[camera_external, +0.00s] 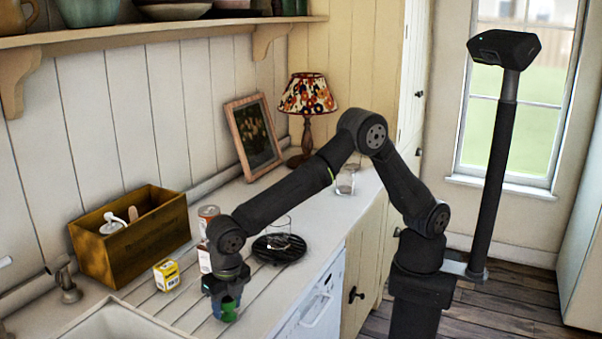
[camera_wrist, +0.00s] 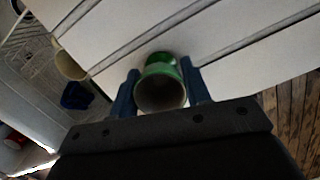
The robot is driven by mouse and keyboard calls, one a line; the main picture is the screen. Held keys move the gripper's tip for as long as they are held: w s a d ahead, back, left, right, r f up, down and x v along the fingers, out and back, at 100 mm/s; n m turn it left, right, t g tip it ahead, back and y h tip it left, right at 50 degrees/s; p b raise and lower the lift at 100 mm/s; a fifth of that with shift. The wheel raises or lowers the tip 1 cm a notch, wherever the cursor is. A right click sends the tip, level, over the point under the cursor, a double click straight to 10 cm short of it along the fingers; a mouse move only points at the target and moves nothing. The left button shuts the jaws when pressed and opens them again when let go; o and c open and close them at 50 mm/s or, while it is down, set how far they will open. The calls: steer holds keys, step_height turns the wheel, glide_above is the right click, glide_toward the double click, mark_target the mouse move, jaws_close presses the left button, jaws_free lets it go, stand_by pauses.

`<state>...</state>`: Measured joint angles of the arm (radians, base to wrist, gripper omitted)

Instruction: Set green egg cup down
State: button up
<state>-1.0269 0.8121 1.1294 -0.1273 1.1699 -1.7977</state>
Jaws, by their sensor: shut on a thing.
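The green egg cup (camera_wrist: 160,84) sits between the two blue fingers of my gripper (camera_wrist: 160,92) in the wrist view, its open mouth facing the camera. The fingers are shut on it from both sides. In the external view my gripper (camera_external: 226,304) points down at the white plank counter (camera_external: 180,313), and the green egg cup (camera_external: 229,309) shows between the fingers, low over or on the counter. I cannot tell whether its base touches the surface.
A yellow box (camera_external: 167,275) stands left of my gripper, before a wooden crate (camera_external: 130,245). A can (camera_external: 208,217) stands behind my arm. A dark round rack (camera_external: 279,249) with a glass lies to the right. The sink (camera_external: 105,322) is at the front left.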

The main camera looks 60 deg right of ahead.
mark_target(231, 309)
steer(key=o, duration=1)
steer(key=shift+f, duration=0.15)
step_height(231, 309, up, 12)
steer(key=s, duration=0.1)
steer(key=shift+s+a, duration=0.2)
